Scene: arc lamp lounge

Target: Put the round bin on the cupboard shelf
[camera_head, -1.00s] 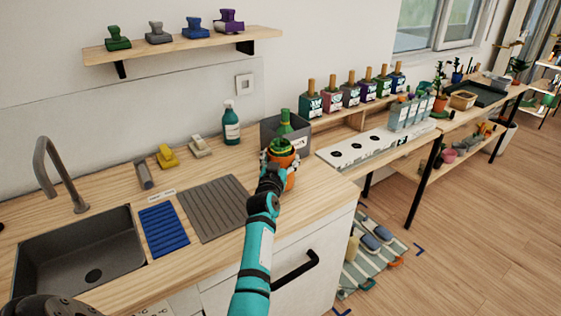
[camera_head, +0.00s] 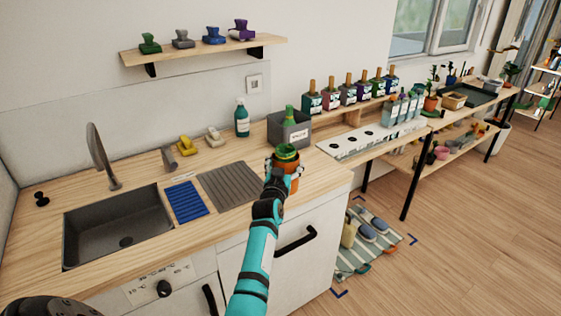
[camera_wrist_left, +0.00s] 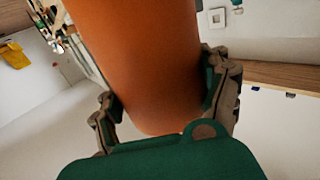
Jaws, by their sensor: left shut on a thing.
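My left gripper (camera_head: 283,166) is shut on an orange round container (camera_head: 291,182), apparently the round bin, with something green at its top. In the head view it is in front of the grey box, over the right end of the counter; I cannot tell whether it touches the wood. In the left wrist view the orange wall (camera_wrist_left: 145,60) fills the middle, with a finger of the left gripper (camera_wrist_left: 165,108) on each side. I cannot make out an open cupboard shelf. A closed white cupboard front (camera_head: 318,222) with a black handle is under the counter. My right gripper is not in view.
A grey box (camera_head: 292,136) with a green bottle stands behind the container. A grey ribbed mat (camera_head: 228,184), blue mat (camera_head: 186,201) and sink (camera_head: 118,225) lie left. A wall shelf (camera_head: 200,51) holds several stamp-like items. Bare floor (camera_head: 470,230) is at right.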

